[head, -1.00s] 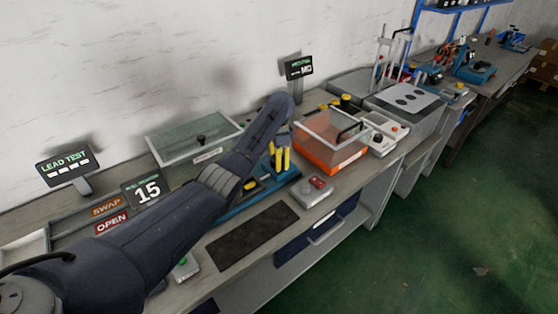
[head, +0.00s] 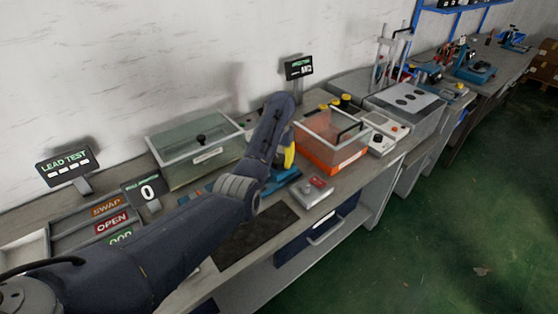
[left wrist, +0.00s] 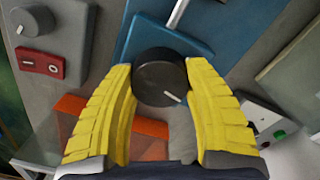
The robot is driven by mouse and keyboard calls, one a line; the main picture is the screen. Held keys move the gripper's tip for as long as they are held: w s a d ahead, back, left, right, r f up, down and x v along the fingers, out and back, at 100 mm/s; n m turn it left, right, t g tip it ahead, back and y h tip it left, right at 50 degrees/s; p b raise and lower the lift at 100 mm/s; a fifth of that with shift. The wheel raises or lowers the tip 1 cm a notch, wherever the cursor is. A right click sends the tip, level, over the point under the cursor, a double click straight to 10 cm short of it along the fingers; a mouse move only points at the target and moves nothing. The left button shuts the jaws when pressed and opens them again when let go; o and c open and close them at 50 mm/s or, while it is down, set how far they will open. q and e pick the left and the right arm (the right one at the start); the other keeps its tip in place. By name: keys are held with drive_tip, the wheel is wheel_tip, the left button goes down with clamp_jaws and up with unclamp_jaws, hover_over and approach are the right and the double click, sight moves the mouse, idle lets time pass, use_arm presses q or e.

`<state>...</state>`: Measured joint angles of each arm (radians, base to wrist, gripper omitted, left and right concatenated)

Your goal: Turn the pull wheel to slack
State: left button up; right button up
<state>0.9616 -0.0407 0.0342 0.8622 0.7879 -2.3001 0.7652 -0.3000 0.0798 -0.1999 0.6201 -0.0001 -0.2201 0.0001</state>
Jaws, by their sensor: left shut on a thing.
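The pull wheel (left wrist: 160,77), a round black knob with a white mark, sits on a blue fixture (left wrist: 130,42) in the left wrist view. The mark points to the lower right there. The yellow fingers of my left gripper (left wrist: 160,88) are shut on the wheel, one on each side. In the head view my arm hides the wheel and much of the blue fixture (head: 284,179); the yellow fingers of my left gripper (head: 287,157) show beside it. A small display (head: 147,190) on the bench reads 0. My right gripper is not in view.
A lidded glass box (head: 195,160) stands behind my arm. An orange-based clear box (head: 333,158) is close right of the gripper. A small grey box with a red part (head: 312,192) sits at the bench front, near a dark mat (head: 245,238).

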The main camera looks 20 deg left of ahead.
sight(279, 158)
use_arm(q)
drive_tip(key=shift+f+n, duration=0.1)
drive_tip(key=shift+n, duration=1.4)
drive_tip(key=o, duration=1.3)
drive_tip(key=shift+r, duration=0.3)
wheel_tip(279, 158, up, 12)
drive_tip(key=shift+f, duration=0.25)
